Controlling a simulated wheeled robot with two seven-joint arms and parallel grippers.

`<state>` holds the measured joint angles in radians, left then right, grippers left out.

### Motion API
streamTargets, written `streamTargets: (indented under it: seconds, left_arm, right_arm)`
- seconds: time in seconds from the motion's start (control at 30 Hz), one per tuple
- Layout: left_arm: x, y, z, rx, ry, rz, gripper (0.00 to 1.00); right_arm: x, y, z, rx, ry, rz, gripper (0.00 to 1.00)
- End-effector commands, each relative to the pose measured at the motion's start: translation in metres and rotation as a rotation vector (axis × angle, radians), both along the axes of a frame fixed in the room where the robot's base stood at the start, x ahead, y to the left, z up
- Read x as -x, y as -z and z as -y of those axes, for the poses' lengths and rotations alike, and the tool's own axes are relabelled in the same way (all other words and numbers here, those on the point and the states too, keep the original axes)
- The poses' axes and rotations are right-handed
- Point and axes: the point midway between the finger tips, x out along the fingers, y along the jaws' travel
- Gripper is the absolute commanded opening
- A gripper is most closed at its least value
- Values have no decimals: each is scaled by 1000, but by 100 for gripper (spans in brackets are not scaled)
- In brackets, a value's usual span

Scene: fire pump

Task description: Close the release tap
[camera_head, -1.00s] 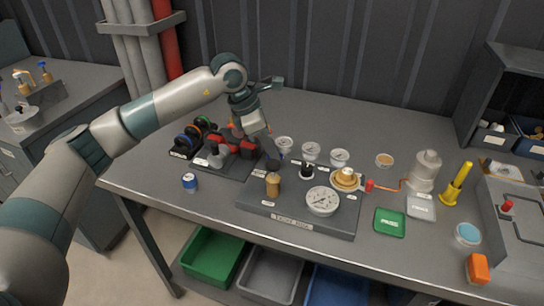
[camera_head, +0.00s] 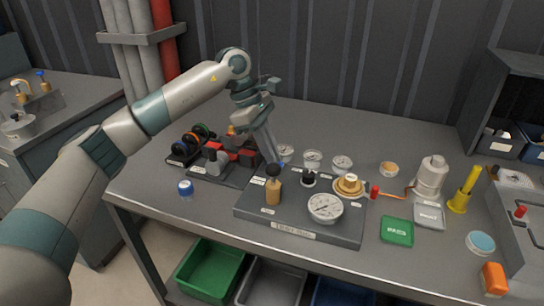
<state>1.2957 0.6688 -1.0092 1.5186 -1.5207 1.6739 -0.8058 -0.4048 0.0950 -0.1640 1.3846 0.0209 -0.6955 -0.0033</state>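My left gripper (camera_head: 273,158) points down over the back left of the grey test base (camera_head: 306,229). Its fingertips are close to a black knob (camera_head: 273,171) above a brass fitting (camera_head: 272,191). A small blue part (camera_head: 282,165) shows beside the fingertips. I cannot tell which of these is the release tap, since labels are too small to read. I cannot tell whether the fingers touch the blue part or are open or shut. A white dial gauge (camera_head: 325,208) and a round brass fitting (camera_head: 348,185) sit on the base. My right gripper is not in view.
A rack with red and black parts (camera_head: 224,158) stands left of the base. A blue-capped item (camera_head: 185,187) lies near the front edge. A green card (camera_head: 397,231), a white canister (camera_head: 431,177) and a yellow tool (camera_head: 464,190) are at right.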

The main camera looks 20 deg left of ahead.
Motion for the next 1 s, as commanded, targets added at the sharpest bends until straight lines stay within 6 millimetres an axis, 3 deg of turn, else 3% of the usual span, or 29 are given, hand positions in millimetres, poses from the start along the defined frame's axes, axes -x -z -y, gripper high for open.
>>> streamTargets:
  seconds: [0.27, 0.3, 0.37, 0.4, 0.77, 1.0]
  left_arm:
    - [-1, -2, 0, 0, 1, 5, 0]
    - [-1, -2, 0, 0, 1, 5, 12]
    - [-1, -2, 0, 0, 1, 5, 27]
    - [-1, -2, 0, 0, 0, 4, 29]
    - [0, -2, -1, 0, 0, 2, 29]
    - [-1, -19, -8, -1, -1, 4, 29]
  right_arm:
    - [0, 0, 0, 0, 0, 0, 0]
    - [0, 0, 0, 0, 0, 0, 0]
    - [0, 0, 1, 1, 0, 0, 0]
    - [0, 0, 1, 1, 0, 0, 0]
    - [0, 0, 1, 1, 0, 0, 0]
    - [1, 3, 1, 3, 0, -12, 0]
